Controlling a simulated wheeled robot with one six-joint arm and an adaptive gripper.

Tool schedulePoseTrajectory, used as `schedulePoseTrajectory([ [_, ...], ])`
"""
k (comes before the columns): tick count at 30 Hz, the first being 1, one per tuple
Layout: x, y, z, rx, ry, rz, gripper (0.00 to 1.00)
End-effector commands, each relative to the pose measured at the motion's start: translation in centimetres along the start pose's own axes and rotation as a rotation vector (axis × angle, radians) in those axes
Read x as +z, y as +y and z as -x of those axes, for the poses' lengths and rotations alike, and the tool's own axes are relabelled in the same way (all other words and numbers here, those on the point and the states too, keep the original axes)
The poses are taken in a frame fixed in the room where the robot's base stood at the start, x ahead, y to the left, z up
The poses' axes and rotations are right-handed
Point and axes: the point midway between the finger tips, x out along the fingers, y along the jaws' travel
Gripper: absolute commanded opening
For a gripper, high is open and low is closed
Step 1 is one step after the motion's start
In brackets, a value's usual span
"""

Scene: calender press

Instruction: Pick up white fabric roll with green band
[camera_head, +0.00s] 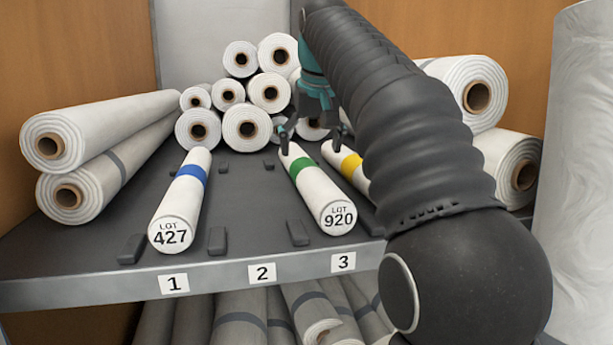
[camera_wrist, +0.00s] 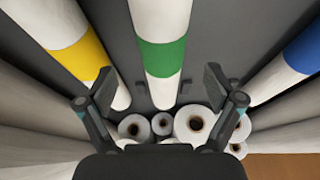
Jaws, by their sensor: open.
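The white fabric roll with the green band (camera_head: 318,194) lies on the dark shelf above label 3, its end marked LOT 920 facing me. It also shows in the wrist view (camera_wrist: 160,22), running down the middle. My gripper (camera_head: 312,139) is open over the far part of this roll. In the wrist view, the open fingers (camera_wrist: 158,82) stand one on each side of the roll, beyond the green band. Nothing is held. I cannot tell how far above the shelf the fingertips are.
A blue-banded roll (camera_head: 180,200), LOT 427, lies left above label 1. A yellow-banded roll (camera_head: 349,167) lies close right, partly hidden by my arm. Small dark chocks (camera_head: 298,232) flank the rolls. Stacked rolls (camera_head: 247,127) stand behind. The space above label 2 is free.

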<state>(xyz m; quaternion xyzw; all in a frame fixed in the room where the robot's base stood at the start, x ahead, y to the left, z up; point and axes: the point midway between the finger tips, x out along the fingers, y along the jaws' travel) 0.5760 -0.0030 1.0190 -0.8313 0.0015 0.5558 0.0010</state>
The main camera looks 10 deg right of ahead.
Motion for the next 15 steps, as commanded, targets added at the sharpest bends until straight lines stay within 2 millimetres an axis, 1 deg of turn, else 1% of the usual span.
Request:
schedulePoseTrajectory([
  [3,0.0,-0.1,-1.2,-0.001,-0.001,0.001,0.92],
  [8,0.1,-0.2,-1.9,-0.001,-0.001,0.002,0.92],
  [10,0.1,-0.2,-2.6,-0.001,0.0,0.003,0.92],
  [15,0.1,-0.4,-5.1,-0.001,-0.002,0.003,0.92],
])
